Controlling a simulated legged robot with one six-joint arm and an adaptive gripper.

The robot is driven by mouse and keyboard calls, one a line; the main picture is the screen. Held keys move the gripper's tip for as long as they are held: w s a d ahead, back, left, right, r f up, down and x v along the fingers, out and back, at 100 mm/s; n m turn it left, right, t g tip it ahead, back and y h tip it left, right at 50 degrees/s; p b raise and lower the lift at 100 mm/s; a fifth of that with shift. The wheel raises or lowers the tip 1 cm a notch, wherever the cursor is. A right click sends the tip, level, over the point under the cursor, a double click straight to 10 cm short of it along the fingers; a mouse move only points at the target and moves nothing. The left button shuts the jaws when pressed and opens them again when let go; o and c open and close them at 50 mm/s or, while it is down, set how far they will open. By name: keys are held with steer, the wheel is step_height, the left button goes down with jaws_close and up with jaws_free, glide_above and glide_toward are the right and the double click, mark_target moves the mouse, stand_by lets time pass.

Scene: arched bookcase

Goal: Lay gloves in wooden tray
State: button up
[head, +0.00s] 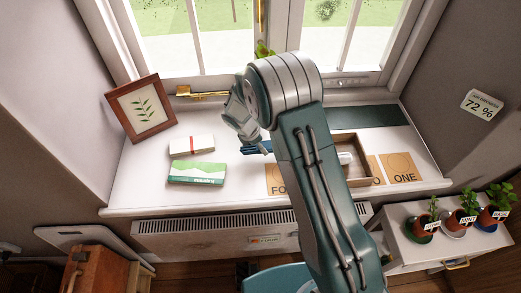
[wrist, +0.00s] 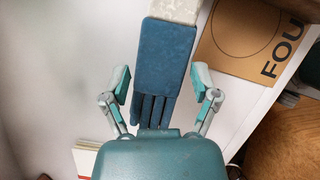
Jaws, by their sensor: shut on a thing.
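A blue glove (wrist: 165,57) with a pale speckled cuff (wrist: 175,8) lies between the fingers of my gripper (wrist: 161,84) in the wrist view. Its fingers point back toward my palm. My gripper is shut on it, though small gaps seem to show beside the fingertips. In the head view a blue strip of the glove (head: 257,149) shows low over the sill, left of my forearm. The brown wooden tray (head: 371,180) stands to the right, partly hidden behind my arm. Something white (head: 345,157) shows inside it.
A card marked FOUR (wrist: 238,42) lies beside the glove; a ONE card (head: 403,167) lies right of the tray. A white bundle with a red band (head: 191,145), a green-and-white box (head: 197,173) and a framed leaf picture (head: 141,108) stand left. Potted plants (head: 465,217) stand at right.

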steer(key=shift+w+f, duration=0.15)
steer(key=shift+f, duration=1.55)
steer(key=o, duration=1)
steer(key=shift+f, duration=0.1)
steer(key=shift+c, duration=0.2)
